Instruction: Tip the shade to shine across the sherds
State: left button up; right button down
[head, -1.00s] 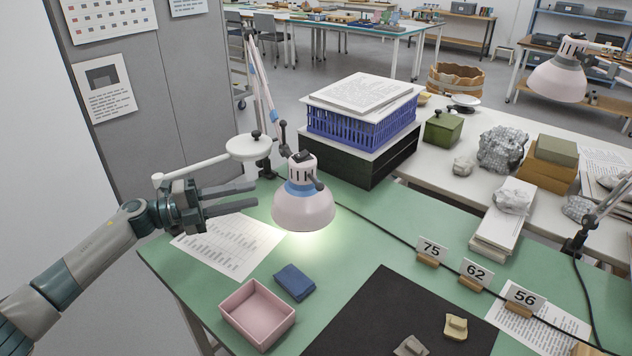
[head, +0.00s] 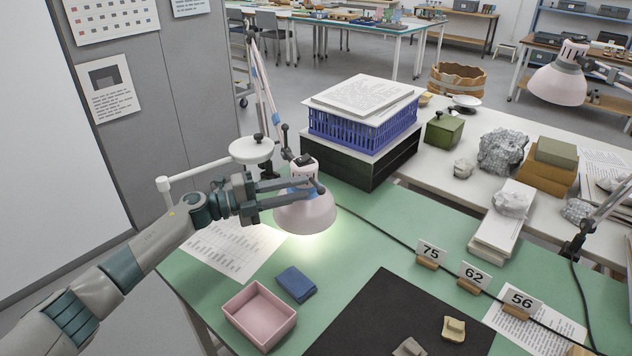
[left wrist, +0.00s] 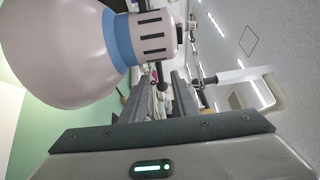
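The desk lamp's pale pink shade (head: 306,214) with a blue band hangs over the green table, opening down, its light falling on the table below. My left gripper (head: 312,189) is at the shade's neck, fingers apart. In the left wrist view the shade (left wrist: 62,50) fills the upper left, and a small dark knob (left wrist: 164,91) shows between the spread fingers (left wrist: 158,98); contact cannot be told. A yellowish sherd (head: 454,329) and a grey sherd (head: 409,347) lie on the black mat (head: 372,315). My right gripper is out of view.
A printed sheet (head: 232,250) lies to the left. Black boxes with a blue basket (head: 362,125) stand behind. Number cards (head: 474,275) and a black cable run at right.

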aim_at(316, 184)
pick_arm(q)
jog(key=shift+p+x, duration=0.3)
jog(key=shift+x, duration=2.4)
grip_shut()
